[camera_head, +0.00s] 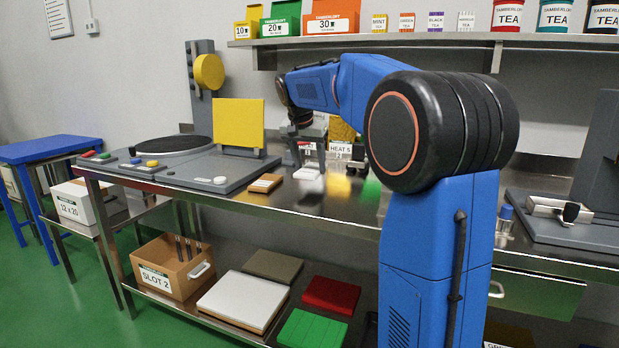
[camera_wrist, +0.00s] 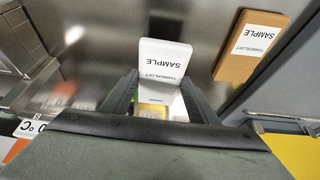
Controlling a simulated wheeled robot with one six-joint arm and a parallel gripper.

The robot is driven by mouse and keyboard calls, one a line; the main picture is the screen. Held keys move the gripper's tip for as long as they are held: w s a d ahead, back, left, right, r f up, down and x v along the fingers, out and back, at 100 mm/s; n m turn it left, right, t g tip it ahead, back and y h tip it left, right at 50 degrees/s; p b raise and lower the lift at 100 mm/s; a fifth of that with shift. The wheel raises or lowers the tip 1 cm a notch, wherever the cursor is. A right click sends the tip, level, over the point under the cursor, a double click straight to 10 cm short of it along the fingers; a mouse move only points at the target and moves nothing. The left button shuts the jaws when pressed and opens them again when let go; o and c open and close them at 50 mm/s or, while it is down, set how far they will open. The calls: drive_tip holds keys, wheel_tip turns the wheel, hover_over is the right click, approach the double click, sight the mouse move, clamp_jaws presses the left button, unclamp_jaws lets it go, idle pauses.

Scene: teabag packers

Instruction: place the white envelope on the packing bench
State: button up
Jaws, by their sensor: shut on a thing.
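The white envelope (camera_wrist: 165,62), marked SAMPLE, is between the two fingers of my gripper (camera_wrist: 160,92) in the wrist view. My gripper is shut on it. In the head view the white envelope (camera_head: 307,174) shows small beneath my gripper (camera_head: 309,160), at the steel packing bench (camera_head: 335,212). I cannot tell whether it touches the bench top. A brown envelope (camera_head: 265,183), also marked SAMPLE, lies flat on the bench to the left; it shows at upper right in the wrist view (camera_wrist: 236,68).
A grey machine with a yellow panel (camera_head: 238,123) stands on the bench to the left. Labelled bins, one marked HEAT S (camera_head: 340,148), stand behind my gripper. A shelf (camera_head: 400,38) with tea boxes and tins runs above. The bench front near the brown envelope is bare.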

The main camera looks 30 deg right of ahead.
sight(309, 171)
drive_tip(key=shift+f, duration=2.1)
drive_tip(key=shift+f, duration=0.15)
drive_tip(key=o, duration=1.1)
